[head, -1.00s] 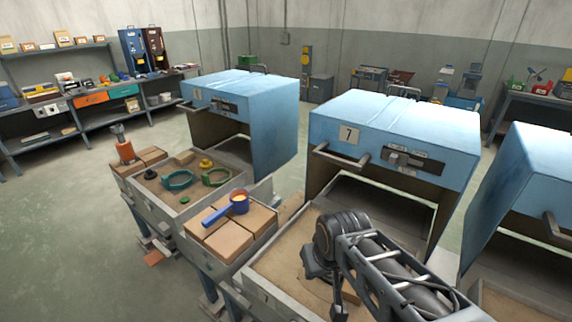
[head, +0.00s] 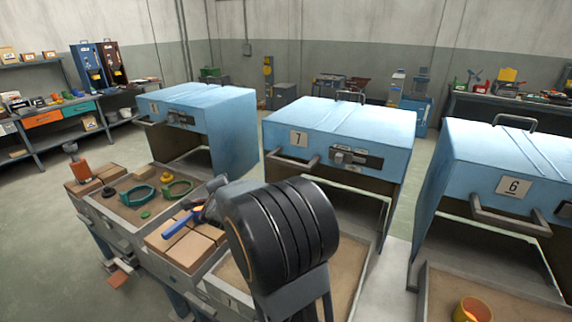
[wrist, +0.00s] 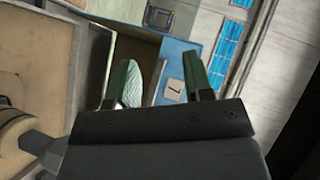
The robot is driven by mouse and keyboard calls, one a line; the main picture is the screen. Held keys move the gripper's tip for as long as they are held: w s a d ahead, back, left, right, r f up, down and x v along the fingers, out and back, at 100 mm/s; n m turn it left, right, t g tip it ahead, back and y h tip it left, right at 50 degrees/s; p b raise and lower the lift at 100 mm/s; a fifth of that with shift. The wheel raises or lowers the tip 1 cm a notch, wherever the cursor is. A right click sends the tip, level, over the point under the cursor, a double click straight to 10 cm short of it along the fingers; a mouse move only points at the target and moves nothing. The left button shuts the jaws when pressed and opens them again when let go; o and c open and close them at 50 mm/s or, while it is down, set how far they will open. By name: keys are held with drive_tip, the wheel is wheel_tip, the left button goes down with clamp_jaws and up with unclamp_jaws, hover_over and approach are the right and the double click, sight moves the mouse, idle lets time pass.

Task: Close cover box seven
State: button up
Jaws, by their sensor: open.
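Cover box seven (head: 345,118) is a blue hood with a white "7" label in the middle of the head view. Its front is open below the blue top panel, above a sand-filled tray. A grey bar handle (head: 292,162) sticks out below the label, with a latch to its right. In the wrist view, the blue front and the "7" label (wrist: 174,90) show between my fingers. My gripper (wrist: 170,55) is open, with nothing held between its green-padded fingers. In the head view my dark arm hides part of the tray and most of the gripper.
Box six (head: 515,165) stands open at right, an orange cup (head: 472,309) in its tray. Another blue box (head: 200,105) stands at left. A blue-handled ladle (head: 180,223) lies on brown blocks (head: 188,250).

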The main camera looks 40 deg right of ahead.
drive_tip(key=s+d+f+m+g+h, duration=0.2)
drive_tip(key=d+m+g+h, duration=0.1)
drive_tip(key=d+m+h, duration=0.4)
drive_tip(key=m+g+h, duration=0.1)
drive_tip(key=m+g, duration=0.3)
approach(286, 164)
drive_tip(key=shift+h, duration=0.3)
drive_tip(key=p+x, duration=0.1)
drive_tip(key=x, duration=0.2)
drive_tip(key=p+x, duration=0.1)
drive_tip(key=x, duration=0.2)
drive_tip(key=p+x, duration=0.1)
drive_tip(key=x, duration=0.3)
drive_tip(key=shift+d+f, duration=0.1)
drive_tip(key=shift+f, duration=0.15)
